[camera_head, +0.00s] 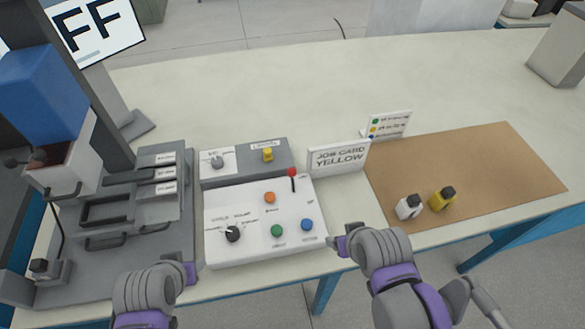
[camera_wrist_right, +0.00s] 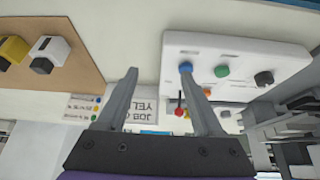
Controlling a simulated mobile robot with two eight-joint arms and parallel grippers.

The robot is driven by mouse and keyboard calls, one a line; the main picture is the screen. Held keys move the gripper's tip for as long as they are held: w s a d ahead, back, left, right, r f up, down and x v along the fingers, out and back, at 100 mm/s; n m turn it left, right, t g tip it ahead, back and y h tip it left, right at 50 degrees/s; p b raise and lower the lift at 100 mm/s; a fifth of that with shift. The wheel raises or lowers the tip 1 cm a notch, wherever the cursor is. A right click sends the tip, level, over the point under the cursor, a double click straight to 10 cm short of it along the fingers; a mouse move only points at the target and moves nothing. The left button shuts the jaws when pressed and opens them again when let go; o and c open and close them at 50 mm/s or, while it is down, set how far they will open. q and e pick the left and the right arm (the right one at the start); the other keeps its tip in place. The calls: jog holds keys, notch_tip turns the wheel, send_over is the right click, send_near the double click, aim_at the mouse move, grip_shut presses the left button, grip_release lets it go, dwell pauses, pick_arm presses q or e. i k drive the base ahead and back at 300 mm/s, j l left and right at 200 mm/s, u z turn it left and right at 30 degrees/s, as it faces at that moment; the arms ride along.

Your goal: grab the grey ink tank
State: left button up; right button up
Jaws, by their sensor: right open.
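A pale grey-white ink tank with a dark cap (camera_head: 406,209) stands on the brown mat at the right, beside a yellow tank with a dark cap (camera_head: 441,200). In the right wrist view the pale tank (camera_wrist_right: 55,47) and the yellow tank (camera_wrist_right: 15,48) show at the left edge. My right gripper (camera_wrist_right: 158,68) is open and empty, its two fingers apart. In the head view my right gripper (camera_head: 342,243) is at the table's front edge, left of the tanks. My left gripper (camera_head: 190,272) is near the front edge by the panel; its fingers do not show clearly.
The brown mat (camera_head: 500,165) is otherwise bare. A "JOB CARD YELLOW" sign (camera_head: 338,158) and a colour-dot card (camera_head: 388,125) stand by its left side. A white control panel (camera_head: 255,245) with knobs and a red-tipped lever sits mid-table. A grey machine (camera_head: 110,240) stands left.

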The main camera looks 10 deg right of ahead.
aim_at(42, 269)
jog(key=u, duration=2.05)
jog(key=i+j+u, duration=0.15)
jog(key=j, duration=0.3)
jog(key=i+j+u, duration=0.1)
jog(key=j, duration=0.3)
jog(key=i, duration=0.5)
